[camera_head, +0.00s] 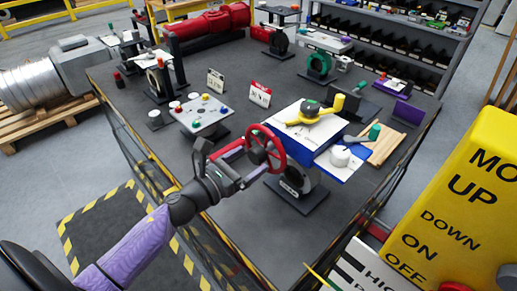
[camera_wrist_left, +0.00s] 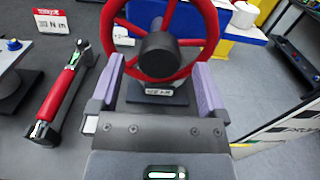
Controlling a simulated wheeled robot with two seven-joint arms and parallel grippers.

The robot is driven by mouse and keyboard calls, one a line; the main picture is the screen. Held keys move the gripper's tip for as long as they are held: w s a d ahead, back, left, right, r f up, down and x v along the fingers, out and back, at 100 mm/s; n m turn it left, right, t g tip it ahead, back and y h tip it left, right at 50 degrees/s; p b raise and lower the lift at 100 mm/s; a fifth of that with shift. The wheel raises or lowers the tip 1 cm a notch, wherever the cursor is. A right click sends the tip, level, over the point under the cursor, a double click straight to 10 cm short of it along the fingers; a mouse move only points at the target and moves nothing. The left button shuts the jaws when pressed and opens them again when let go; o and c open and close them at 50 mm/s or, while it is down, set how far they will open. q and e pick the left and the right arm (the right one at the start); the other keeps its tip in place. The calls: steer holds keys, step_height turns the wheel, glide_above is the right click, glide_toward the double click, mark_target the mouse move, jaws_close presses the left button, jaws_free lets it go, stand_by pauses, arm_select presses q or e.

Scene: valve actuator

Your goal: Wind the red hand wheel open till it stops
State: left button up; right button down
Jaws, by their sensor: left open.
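The red hand wheel (camera_head: 265,149) stands upright on a dark valve body (camera_head: 297,183) with a black foot on the table. In the left wrist view the wheel (camera_wrist_left: 204,25) fills the upper middle, with its dark hub (camera_wrist_left: 159,54) facing me. My left gripper (camera_head: 257,168) is at the near side of the wheel, close to its lower rim. In the left wrist view its two purple fingers (camera_wrist_left: 158,82) are spread apart, with the lower rim and hub showing between and beyond them. I cannot tell whether a finger touches the rim. My right gripper is not in view.
A blue and white box with a yellow lever valve (camera_head: 314,114) stands just behind the wheel. A panel with coloured knobs (camera_head: 202,115) is to its left. A red-handled tool (camera_wrist_left: 64,93) lies left of my gripper. A yellow control box (camera_head: 462,205) is at the right.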

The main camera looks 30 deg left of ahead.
mark_target(253, 158)
arm_select(q)
steer(key=x, duration=0.3)
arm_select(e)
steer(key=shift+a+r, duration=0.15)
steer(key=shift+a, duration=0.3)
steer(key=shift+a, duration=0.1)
